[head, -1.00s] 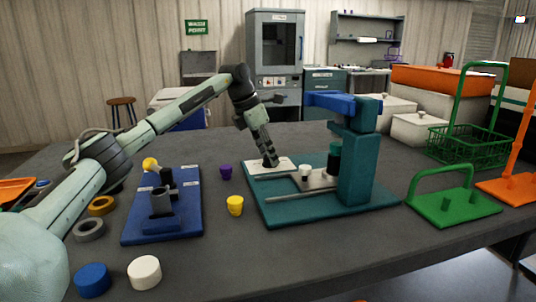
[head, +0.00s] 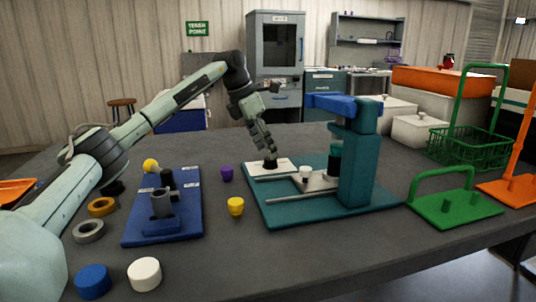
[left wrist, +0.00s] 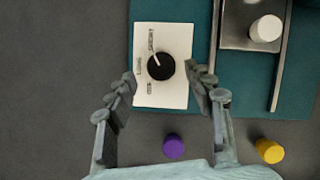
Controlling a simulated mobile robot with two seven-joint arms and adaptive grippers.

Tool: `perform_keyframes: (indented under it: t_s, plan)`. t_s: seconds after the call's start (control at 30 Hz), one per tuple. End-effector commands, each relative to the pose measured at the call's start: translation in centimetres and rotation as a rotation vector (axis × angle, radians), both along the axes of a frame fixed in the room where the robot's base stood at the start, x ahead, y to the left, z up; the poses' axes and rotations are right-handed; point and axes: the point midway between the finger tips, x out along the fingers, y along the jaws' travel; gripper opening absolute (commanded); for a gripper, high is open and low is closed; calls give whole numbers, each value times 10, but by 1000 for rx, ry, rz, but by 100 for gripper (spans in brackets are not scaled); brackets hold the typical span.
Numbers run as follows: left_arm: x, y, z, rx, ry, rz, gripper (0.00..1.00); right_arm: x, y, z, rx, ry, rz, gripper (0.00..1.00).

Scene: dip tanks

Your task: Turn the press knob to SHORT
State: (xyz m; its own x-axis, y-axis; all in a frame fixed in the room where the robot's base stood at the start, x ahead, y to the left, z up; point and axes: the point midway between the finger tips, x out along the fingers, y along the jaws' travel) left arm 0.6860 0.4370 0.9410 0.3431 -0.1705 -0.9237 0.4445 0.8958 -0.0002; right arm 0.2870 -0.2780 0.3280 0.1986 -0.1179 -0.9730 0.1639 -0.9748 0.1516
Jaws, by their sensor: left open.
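The press (head: 357,165) is a teal stand with a blue top arm on a teal base. Its knob (head: 270,164) is a black dial on a white plate (head: 285,165) at the base's left. In the left wrist view the knob (left wrist: 160,66) has a white mark pointing up and slightly left, toward the label that reads SHORT. A LONG label is to its left, and a third small label is lower. My left gripper (head: 268,146) is above the knob, apart from it. Its fingers (left wrist: 162,88) are open and empty, one on either side below the knob. My right gripper is not in view.
A white piece (head: 306,173) sits on the press's grey slide. Purple (head: 226,172) and yellow (head: 236,206) cups stand left of the base. A blue fixture board (head: 145,230) is farther left. A green handled stand (head: 440,208) is at right.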

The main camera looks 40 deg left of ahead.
Motion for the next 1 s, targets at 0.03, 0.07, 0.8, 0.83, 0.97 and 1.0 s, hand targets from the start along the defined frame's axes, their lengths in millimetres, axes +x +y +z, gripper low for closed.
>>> perform_keyframes:
  t_s: [0.03,0.07,0.8,0.83,0.97,1.0]
  plan:
    - [-4,2,13,0,-4,1,53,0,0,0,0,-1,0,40]
    - [-6,4,19,-1,-5,1,53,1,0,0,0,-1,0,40]
    - [-30,15,80,1,0,0,53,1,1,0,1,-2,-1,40]
    - [-30,15,80,1,0,0,53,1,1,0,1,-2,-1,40]
    - [-30,15,80,1,0,0,53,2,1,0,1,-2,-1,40]
    - [-30,15,80,0,-1,0,53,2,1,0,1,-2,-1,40]
